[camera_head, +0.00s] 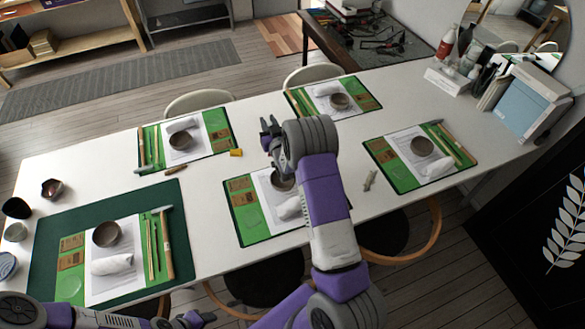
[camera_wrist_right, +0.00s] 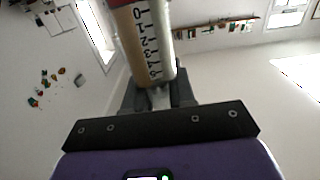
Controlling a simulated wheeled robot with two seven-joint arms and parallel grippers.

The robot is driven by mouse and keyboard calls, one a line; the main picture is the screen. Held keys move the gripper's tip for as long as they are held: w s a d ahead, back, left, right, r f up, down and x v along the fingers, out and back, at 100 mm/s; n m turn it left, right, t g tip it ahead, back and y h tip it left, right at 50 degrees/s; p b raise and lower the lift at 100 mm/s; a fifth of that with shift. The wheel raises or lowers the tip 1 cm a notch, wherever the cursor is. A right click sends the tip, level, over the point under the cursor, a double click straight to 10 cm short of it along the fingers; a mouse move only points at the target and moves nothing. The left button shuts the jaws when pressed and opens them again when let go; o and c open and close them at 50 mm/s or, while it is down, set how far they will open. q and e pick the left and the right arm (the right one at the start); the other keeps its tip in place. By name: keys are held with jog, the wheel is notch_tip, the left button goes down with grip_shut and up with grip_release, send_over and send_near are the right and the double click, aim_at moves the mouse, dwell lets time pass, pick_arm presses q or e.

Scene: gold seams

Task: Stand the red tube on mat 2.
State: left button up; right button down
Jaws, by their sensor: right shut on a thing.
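My right gripper (camera_head: 270,134) is above the table, near the far edge of the middle front mat. In the right wrist view, the gripper (camera_wrist_right: 158,97) is shut on a tube (camera_wrist_right: 146,42) with a printed number scale; its side looks reddish brown and pale in this light. The tube cannot be made out in the head view. Green mats lie on the white table: back left (camera_head: 217,144), back middle (camera_head: 368,99), right (camera_head: 378,150) and middle front (camera_head: 240,226). I cannot read which is mat 2.
A larger dark green mat (camera_head: 45,240) lies at front left. Bowls, rolled cloths and tools lie on the mats. A small yellow block (camera_head: 236,153) and a pale small object (camera_head: 369,181) lie between mats. Boxes and bottles crowd the right end.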

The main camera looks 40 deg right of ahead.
jog(key=s+d+f+m+h, duration=0.1)
jog(key=d+f+h, duration=0.15)
jog(key=d, duration=0.55)
notch_tip(320, 180, down, 11)
jog(key=shift+d+g, duration=0.4)
jog(key=shift+d, duration=0.05)
jog(key=shift+y+b, duration=0.25)
jog(key=shift+b, duration=0.05)
